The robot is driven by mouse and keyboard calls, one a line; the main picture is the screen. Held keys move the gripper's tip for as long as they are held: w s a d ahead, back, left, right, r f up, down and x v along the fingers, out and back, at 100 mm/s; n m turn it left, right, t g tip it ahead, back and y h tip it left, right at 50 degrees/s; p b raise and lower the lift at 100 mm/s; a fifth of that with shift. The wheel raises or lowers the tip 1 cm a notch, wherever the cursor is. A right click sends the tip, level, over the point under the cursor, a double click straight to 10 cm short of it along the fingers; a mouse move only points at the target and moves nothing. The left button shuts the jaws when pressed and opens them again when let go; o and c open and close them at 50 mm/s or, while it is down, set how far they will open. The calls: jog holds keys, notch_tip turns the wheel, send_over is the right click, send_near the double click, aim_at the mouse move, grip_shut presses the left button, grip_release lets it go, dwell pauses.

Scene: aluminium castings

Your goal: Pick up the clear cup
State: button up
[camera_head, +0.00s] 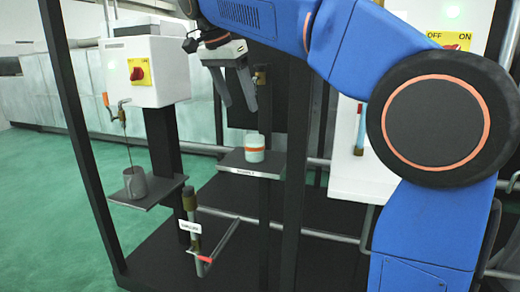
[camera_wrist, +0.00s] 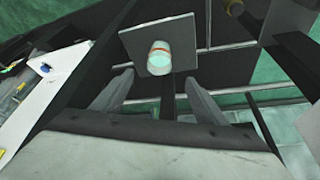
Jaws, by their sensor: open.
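The clear cup (camera_head: 254,148) stands upright on a small grey shelf (camera_head: 236,166) in the head view. It looks pale and translucent, with an orange band around it. In the wrist view the cup (camera_wrist: 160,52) sits on the square shelf (camera_wrist: 183,64), beyond the fingertips and roughly between them. My gripper (camera_head: 238,104) is open and empty, above the cup and a little to its left, with its fingers pointing down. Both fingers of my gripper (camera_wrist: 165,78) show apart in the wrist view. Nothing touches the cup.
A grey cup (camera_head: 136,183) stands on another shelf (camera_head: 160,193) at the left, under a white box with a red switch (camera_head: 138,73). A dark upright post (camera_head: 297,150) stands just right of the clear cup. A valve with a red handle (camera_head: 205,258) is below.

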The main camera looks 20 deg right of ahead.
aim_at(255, 146)
jog(key=x, duration=1.7)
jog(key=shift+a+f, duration=0.1)
jog(key=c, duration=1.3)
jog(key=shift+c, duration=0.2)
